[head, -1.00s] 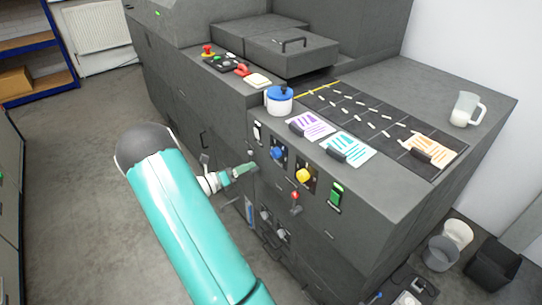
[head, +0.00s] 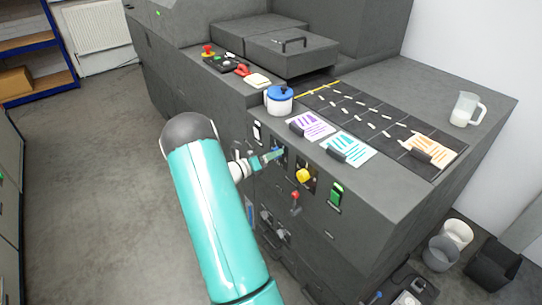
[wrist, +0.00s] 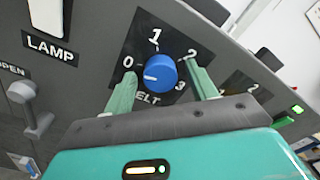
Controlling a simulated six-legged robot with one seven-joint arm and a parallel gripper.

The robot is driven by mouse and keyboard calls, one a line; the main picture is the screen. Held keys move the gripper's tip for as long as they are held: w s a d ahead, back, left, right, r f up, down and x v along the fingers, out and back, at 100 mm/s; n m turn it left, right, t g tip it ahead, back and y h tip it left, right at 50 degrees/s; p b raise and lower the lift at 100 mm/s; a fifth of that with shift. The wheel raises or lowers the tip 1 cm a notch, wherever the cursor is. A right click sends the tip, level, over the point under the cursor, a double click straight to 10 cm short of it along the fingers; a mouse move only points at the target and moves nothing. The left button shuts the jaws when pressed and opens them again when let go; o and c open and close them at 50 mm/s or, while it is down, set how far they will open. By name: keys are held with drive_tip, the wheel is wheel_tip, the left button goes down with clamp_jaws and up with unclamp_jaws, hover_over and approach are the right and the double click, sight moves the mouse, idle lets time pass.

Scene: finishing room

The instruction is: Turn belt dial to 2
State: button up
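The blue belt dial (wrist: 161,72) sits on a dark plate with positions 0, 1, 2 and 3 above the partly hidden word BELT. Its short white mark points left, towards the 0 side. In the wrist view my gripper (wrist: 163,69) is open, with one green finger left of the dial and the other right of it, near the 2. Gaps show between the fingers and the dial; I cannot tell how deep the fingertips reach. In the head view my gripper (head: 271,157) is at the machine's front panel and covers most of the dial.
A lamp switch (wrist: 46,14) and a grey lever (wrist: 30,105) lie left of the dial. The yellow dial (head: 304,175), red-tipped lever (head: 295,197) and green switch (head: 337,192) are to the right. A blue-lidded pot (head: 280,99) stands on top.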

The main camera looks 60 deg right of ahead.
drive_tip(key=c, duration=0.9)
drive_tip(key=shift+m, duration=0.4)
drive_tip(key=shift+m+t, duration=0.3)
drive_tip(key=shift+m, duration=12.9)
